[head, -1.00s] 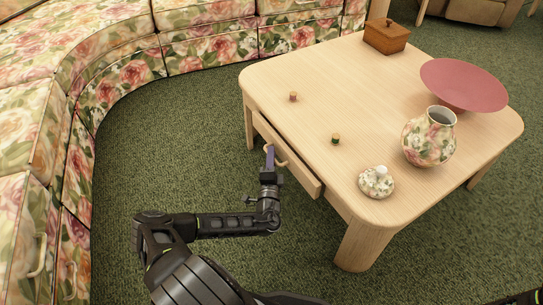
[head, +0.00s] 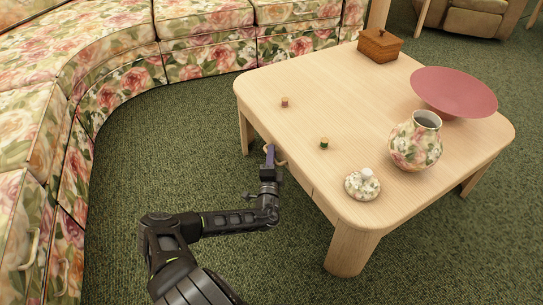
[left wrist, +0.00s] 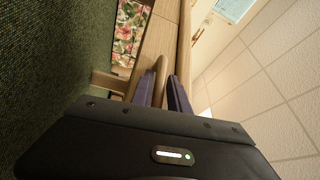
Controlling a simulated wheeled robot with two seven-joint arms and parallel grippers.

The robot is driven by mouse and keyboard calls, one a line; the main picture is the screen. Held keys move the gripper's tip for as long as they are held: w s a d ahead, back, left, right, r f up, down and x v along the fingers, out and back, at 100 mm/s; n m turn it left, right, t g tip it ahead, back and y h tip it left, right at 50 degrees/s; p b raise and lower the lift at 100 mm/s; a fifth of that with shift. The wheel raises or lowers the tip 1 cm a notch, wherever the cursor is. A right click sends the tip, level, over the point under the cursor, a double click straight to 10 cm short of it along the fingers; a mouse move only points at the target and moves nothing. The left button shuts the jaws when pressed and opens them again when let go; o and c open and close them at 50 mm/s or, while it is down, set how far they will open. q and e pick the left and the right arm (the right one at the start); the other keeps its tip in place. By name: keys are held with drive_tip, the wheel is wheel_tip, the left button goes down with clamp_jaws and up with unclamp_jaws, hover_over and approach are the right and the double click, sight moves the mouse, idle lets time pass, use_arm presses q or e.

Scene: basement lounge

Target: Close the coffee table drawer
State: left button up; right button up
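The coffee table (head: 320,95) is pale wood, with its drawer front (head: 298,178) on the side facing me. The drawer front looks about flush with the table side, though the arm hides part of it. My left gripper (head: 269,151) is at the curved wooden drawer handle (head: 282,161). In the left wrist view the handle (left wrist: 161,68) lies between the two purple fingers (left wrist: 163,88), which look closed on it. My right gripper is out of view.
On the table stand a floral vase (head: 415,148), its lid (head: 362,186), a pink bowl (head: 455,90), a wooden box (head: 380,46) and two small spools (head: 324,143). A floral sofa (head: 120,80) curves behind and left. Green carpet (head: 170,150) between is clear.

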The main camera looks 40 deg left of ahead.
use_arm(q)
drive_tip(key=shift+f, duration=0.2)
idle(0.3)
drive_tip(key=shift+s+d, duration=0.2)
drive_tip(key=shift+s, duration=0.05)
drive_tip(key=p+v, duration=0.3)
drive_tip(key=v, duration=0.4)
drive_tip(key=shift+s+r, duration=0.1)
drive_tip(key=shift+a, duration=0.1)
